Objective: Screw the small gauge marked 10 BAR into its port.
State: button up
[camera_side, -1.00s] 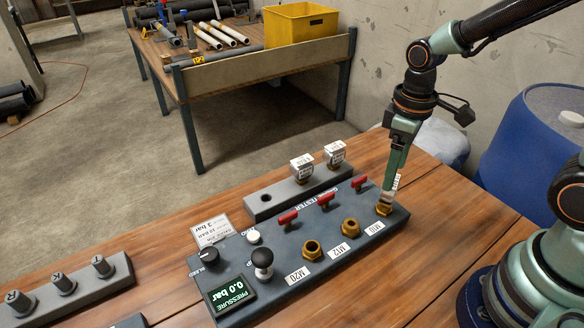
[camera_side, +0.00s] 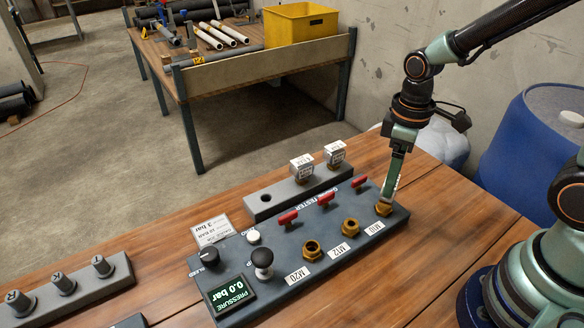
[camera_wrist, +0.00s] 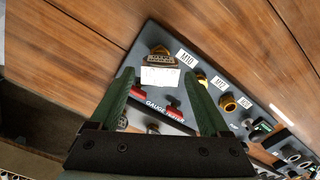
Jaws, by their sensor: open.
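A small gauge with a white face or label (camera_wrist: 161,76) stands at the brass M10 port (camera_side: 384,209) of the gauge tester panel. In the wrist view it lies between the tips of my gripper (camera_wrist: 160,78). The fingers are spread, one on each side, with gaps showing. In the side view my gripper (camera_side: 391,193) is low over the M10 port and hides most of the gauge. The M12 port (camera_side: 350,227) and M20 port (camera_side: 312,250) are open and empty.
A grey rack (camera_side: 283,196) behind the panel holds two gauges (camera_side: 302,168) and has one empty hole. Red valve handles (camera_side: 325,200) stand close beside the ports. A black-knobbed lever (camera_side: 262,259) rises near the pressure display (camera_side: 231,294), which reads 0.0 bar.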

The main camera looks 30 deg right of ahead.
jog(key=shift+f, duration=1.25)
grip_shut()
jog(key=shift+m, duration=0.3)
jog(key=m, duration=0.5)
jog(key=shift+m, duration=0.3)
